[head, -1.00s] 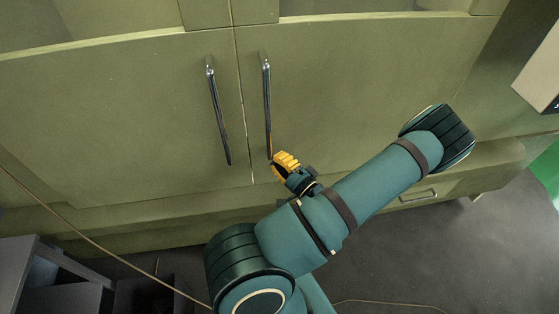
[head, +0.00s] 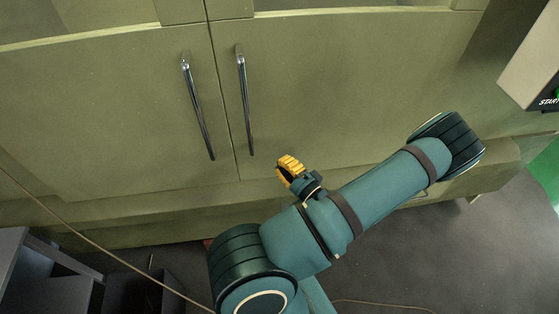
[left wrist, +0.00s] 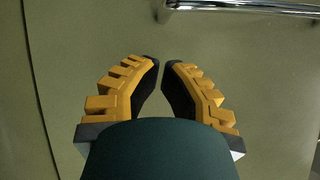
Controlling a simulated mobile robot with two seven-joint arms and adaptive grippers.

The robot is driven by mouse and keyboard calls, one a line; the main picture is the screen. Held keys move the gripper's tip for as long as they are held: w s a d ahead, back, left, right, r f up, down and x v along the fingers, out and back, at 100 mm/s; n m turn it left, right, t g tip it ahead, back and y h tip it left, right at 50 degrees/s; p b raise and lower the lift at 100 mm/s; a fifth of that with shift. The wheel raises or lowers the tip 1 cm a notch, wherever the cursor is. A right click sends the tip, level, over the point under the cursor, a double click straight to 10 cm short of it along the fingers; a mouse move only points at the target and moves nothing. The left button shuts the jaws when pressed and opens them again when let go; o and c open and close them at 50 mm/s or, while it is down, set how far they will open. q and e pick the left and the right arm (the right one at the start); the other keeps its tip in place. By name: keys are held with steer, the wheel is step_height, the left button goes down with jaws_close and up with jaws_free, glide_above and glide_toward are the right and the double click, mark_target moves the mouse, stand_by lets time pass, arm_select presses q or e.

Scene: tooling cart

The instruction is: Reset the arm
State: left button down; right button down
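My left arm (head: 385,190) reaches up from the bottom middle of the head view, and its elbow bends back toward the cabinet. My left gripper (head: 289,165) has yellow ridged fingers and is in front of the right cabinet door, below and right of the right door handle (head: 245,105). In the left wrist view the two fingers of the gripper (left wrist: 161,65) lean toward each other with a narrow gap between the tips and nothing in it. A chrome handle (left wrist: 240,10) crosses the top right there, apart from the fingers. My right gripper is not in view.
The olive cabinet's two doors are closed, with the left handle (head: 198,108) beside the right one. A beige box marked START (head: 535,65) juts in at the right. Grey drawers (head: 40,280) stand at lower left. A thin cable (head: 90,240) crosses there.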

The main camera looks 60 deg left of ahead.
arm_select(q)
steer(key=v, duration=0.7)
steer(key=shift+s+b, duration=0.3)
steer(key=shift+d, duration=0.1)
steer(key=w+d+f+t+h+b, duration=0.1)
steer(key=w+d+f+t+h, duration=0.1)
steer(key=w+d+f+h, duration=0.3)
steer(key=d+f+n+t+h+b, duration=0.1)
steer(key=f+t+h, duration=0.2)
steer(key=f, duration=0.3)
steer(key=w+d+f+t+h+b, duration=0.1)
steer(key=w+d+f+t+h, duration=0.15)
steer(key=f, duration=0.35)
steer(key=d+g+h+b, duration=0.1)
steer(key=d+h+b, duration=0.2)
steer(key=d+h, duration=0.9)
steer(key=d, duration=0.8)
steer(key=shift+s+r, duration=0.25)
steer(key=shift+r, duration=0.1)
steer(key=shift+h, duration=0.25)
